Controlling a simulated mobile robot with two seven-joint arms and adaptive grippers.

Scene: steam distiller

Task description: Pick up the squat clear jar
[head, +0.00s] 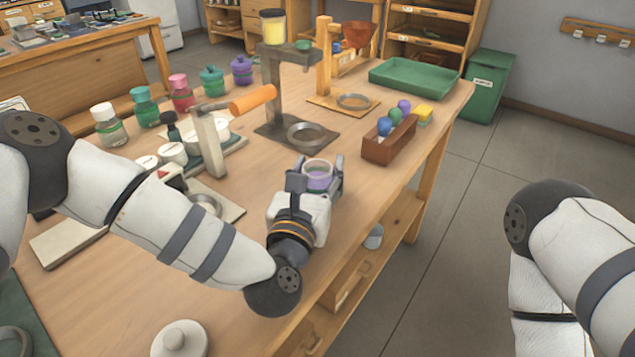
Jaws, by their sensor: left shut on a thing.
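The squat clear jar (318,173) is upright, with a pale open rim and something purple inside or seen through it. My left gripper (314,181) is shut on this jar, one finger on each side, over the front right part of the wooden table. The gripper body hides the jar's lower near side. I cannot tell whether the jar's base touches the table. My right arm shows at the right edge, but its gripper is out of view.
A stand with a metal ring (306,134) is just behind the jar. A brown box with coloured balls (390,150) is to its right. An orange-handled press (208,140) and several lidded jars stand left. A white knobbed lid (180,342) lies in front.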

